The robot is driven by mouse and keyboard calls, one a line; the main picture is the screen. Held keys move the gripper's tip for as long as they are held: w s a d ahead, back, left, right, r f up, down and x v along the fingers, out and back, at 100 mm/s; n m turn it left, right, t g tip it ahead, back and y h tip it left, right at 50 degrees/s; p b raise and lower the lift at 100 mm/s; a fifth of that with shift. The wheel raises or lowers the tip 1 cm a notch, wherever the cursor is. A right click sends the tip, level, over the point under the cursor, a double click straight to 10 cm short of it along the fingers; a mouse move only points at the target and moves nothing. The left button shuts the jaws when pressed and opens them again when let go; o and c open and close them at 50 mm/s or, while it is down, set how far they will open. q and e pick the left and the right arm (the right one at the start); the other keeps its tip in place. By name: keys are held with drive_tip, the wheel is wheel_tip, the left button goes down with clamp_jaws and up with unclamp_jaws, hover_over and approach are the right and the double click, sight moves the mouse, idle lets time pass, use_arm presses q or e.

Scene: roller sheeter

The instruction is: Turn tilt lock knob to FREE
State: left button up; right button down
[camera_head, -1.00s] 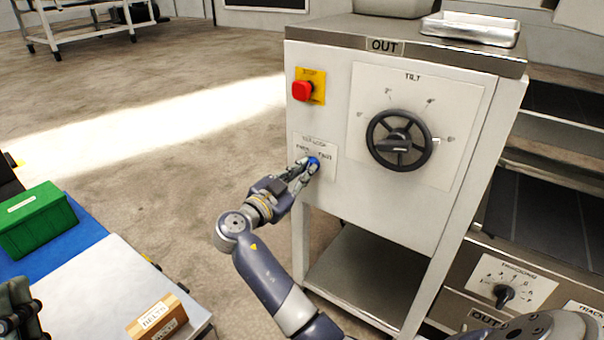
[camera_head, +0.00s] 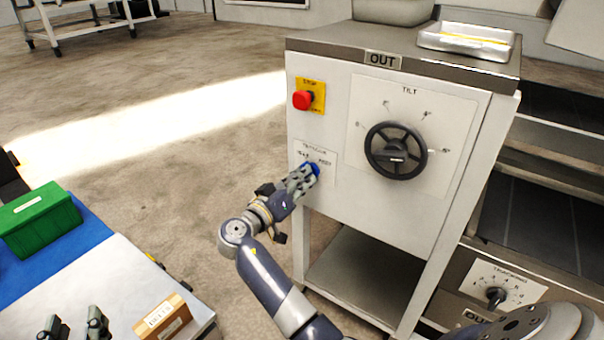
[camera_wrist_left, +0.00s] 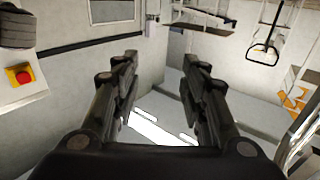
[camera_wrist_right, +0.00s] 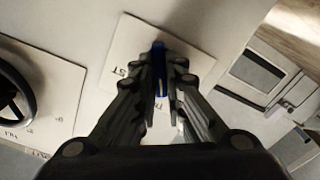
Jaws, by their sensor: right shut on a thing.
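The tilt lock knob (camera_head: 314,169) is small and blue and sits on a white label plate (camera_head: 327,157) at the left of the machine's front. My right gripper (camera_head: 309,174) is at the knob. In the right wrist view the blue knob (camera_wrist_right: 159,68) is between the closed fingertips (camera_wrist_right: 161,85), which hide part of it. The plate's lettering is too small and partly covered to read which mark the knob faces. My left gripper (camera_head: 72,322) is at the lower left of the head view, away from the machine. In the left wrist view its fingers (camera_wrist_left: 158,75) are apart and empty.
A black TILT handwheel (camera_head: 396,151) is right of the knob. A red stop button (camera_head: 303,100) on a yellow plate is above it. A green box (camera_head: 40,222) and a BELTS box (camera_head: 160,318) are on the left table. Open floor lies between table and machine.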

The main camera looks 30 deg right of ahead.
use_arm(q)
drive_tip(key=s+a+f+g+y+p, duration=0.1)
drive_tip(key=s+a+f+g, duration=0.1)
drive_tip(key=f+g, duration=0.3)
drive_tip(key=shift+s+f+p, duration=0.3)
drive_tip(key=shift+s+f, duration=0.3)
drive_tip(key=shift+f, duration=1.4)
use_arm(e)
drive_tip(key=shift+w+r+n, duration=0.1)
drive_tip(key=shift+r+n, duration=0.05)
drive_tip(key=shift+n, duration=1.45)
drive_tip(key=c, duration=1.7)
unclamp_jaws()
use_arm(q)
drive_tip(key=shift+y, duration=0.3)
use_arm(e)
drive_tip(key=shift+o, duration=0.2)
drive_tip(key=shift+a, duration=0.1)
drive_tip(key=v, duration=0.7)
drive_tip(key=shift+a, duration=0.15)
